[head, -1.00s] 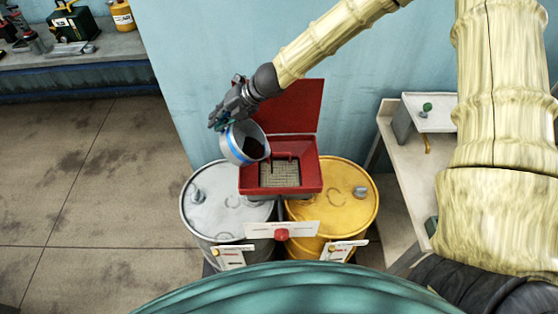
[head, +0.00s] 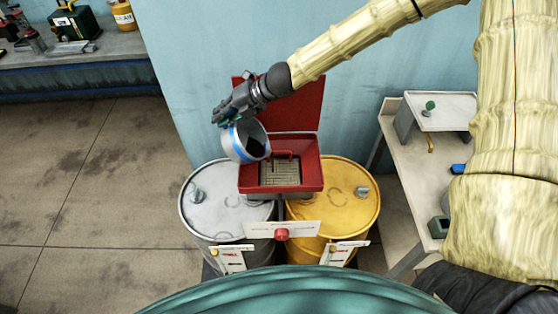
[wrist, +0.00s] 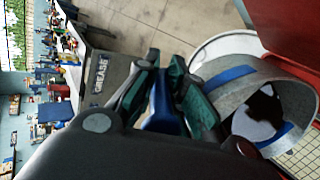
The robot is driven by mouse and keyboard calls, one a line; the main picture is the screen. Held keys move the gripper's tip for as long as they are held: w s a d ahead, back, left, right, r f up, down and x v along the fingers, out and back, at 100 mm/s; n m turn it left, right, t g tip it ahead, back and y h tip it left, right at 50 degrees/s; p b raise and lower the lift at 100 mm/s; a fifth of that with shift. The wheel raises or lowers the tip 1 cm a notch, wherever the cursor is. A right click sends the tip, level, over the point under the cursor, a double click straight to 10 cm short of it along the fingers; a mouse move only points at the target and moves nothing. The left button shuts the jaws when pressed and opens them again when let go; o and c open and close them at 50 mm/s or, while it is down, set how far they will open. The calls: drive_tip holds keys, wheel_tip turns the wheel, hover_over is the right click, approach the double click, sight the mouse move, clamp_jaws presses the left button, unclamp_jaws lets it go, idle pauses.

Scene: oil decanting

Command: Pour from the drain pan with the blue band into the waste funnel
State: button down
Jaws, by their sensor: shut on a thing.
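The drain pan with the blue band (head: 238,142) is a grey round pan, tilted with its mouth toward the right and down. Dark oil shows inside it in the head view, and a dark patch on its inner floor (wrist: 258,115) shows in the wrist view. My gripper (head: 222,118) is shut on the pan's blue handle (wrist: 167,110), at the pan's upper left. The waste funnel (head: 311,172) is a red square box with a grate and a raised red lid. The pan's lip is over the funnel's left edge. No falling stream can be made out.
A silver drum (head: 215,210) and a yellow drum (head: 345,205) stand under the funnel, with small signs in front. The funnel's raised lid (head: 305,105) stands behind the grate. A bench (head: 405,170) is at the right. Open floor lies at the left.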

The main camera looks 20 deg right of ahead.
drive_tip(key=shift+b, duration=0.4)
drive_tip(key=shift+s+d+r+y+b, duration=0.2)
drive_tip(key=shift+d+r+y+b, duration=0.2)
drive_tip(key=shift+b, duration=0.2)
drive_tip(key=shift+d, duration=0.1)
